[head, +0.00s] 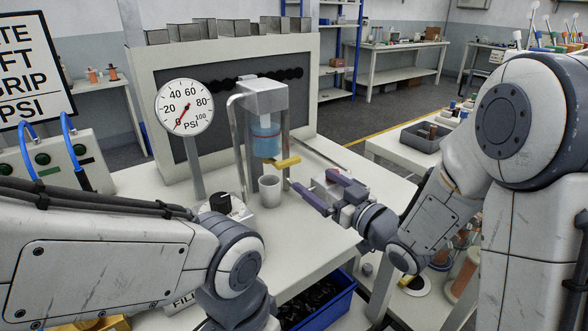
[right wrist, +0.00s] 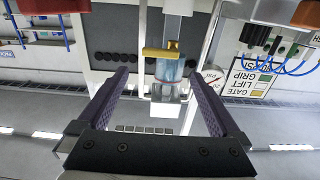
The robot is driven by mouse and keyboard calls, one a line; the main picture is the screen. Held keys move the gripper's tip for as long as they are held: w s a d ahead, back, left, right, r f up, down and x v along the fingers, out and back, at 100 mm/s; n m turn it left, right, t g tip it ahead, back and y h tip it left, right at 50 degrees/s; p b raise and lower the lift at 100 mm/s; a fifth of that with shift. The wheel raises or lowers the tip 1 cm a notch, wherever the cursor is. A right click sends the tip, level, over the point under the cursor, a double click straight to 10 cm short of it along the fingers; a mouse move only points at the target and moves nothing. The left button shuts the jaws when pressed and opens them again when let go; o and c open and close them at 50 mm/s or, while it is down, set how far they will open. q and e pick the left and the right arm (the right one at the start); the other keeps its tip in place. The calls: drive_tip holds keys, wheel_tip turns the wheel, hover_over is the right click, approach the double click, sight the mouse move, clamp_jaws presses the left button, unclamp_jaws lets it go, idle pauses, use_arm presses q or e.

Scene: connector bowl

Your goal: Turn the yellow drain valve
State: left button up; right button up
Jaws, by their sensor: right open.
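The yellow drain valve (head: 287,162) is a short bar handle under the blue-tinted clear filter bowl (head: 266,137), which hangs in a grey metal frame. My right gripper (head: 313,181) has purple fingers and is open and empty, a little right of the valve and lower in the head view. In the right wrist view, which is upside down, the valve (right wrist: 160,52) shows beyond and between the spread fingers (right wrist: 163,73), apart from them. My left arm crosses the lower left of the head view; its gripper is not visible.
A white cup (head: 269,190) stands under the bowl on the white bench. A pressure gauge (head: 185,107) stands left of the frame, its red needle near 0. A blue bin (head: 322,302) with dark parts is below the bench's front edge. Some bench right of the cup is clear.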

sight(290, 163)
drive_tip(key=p+x, duration=0.1)
drive_tip(key=x, duration=0.8)
drive_tip(key=shift+a, duration=0.1)
drive_tip(key=c, duration=1.1)
